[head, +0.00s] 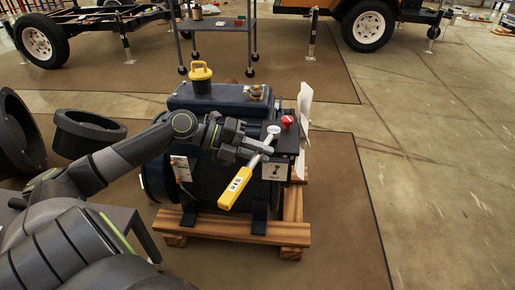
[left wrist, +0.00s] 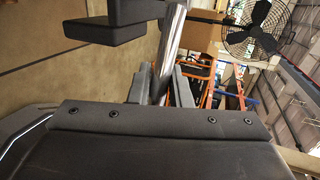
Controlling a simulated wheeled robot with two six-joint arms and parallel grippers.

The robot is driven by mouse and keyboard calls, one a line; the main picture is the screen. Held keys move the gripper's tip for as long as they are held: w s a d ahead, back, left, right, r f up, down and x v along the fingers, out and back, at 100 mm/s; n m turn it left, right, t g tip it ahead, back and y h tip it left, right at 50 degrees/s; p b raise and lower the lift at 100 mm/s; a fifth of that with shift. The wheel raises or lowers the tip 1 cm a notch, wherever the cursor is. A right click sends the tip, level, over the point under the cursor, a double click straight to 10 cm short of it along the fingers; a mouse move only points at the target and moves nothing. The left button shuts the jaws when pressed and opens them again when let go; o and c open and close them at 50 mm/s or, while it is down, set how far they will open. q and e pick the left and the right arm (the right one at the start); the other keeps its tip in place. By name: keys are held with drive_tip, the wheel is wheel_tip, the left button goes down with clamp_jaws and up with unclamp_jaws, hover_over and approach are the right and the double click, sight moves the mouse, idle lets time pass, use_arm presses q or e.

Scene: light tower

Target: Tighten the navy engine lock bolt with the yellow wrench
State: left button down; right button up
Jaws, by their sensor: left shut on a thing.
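The navy engine (head: 222,97) stands on a wooden pallet in the middle of the head view. The yellow wrench (head: 236,186) slants across the engine's front right, its yellow handle pointing down and left. Its metal shank runs up toward the lock bolt (head: 273,130), which has a pale round head. My left gripper (head: 262,147) is shut on the wrench near its upper end. In the left wrist view a shiny metal shaft (left wrist: 170,45) stands between the fingers. I cannot tell whether the wrench is seated on the bolt. My right gripper is not in view.
A red knob (head: 288,121) sits right of the bolt, with a white fan (head: 304,110) behind it. A yellow-capped dark canister (head: 201,77) stands on the engine. The wooden pallet (head: 240,230) extends around the engine's base. Black ring-shaped parts (head: 88,130) lie at left. Floor at right is clear.

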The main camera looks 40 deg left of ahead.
use_arm(q)
drive_tip(key=shift+d+f+n+t+y, duration=0.1)
drive_tip(key=shift+d+n+t+y, duration=0.2)
drive_tip(key=shift+n+t+y, duration=0.15)
drive_tip(key=shift+a+m+g+h+b, duration=0.3)
drive_tip(key=shift+m+g+h+b, duration=0.05)
drive_tip(key=shift+a+m+g+h, duration=0.25)
drive_tip(key=shift+m+g+h, duration=0.05)
drive_tip(key=shift+g, duration=0.1)
drive_tip(key=shift+s+a+m+g+h+b, duration=0.15)
drive_tip(key=shift+a+m+g+h+b, duration=0.3)
drive_tip(key=shift+m+g+b, duration=0.2)
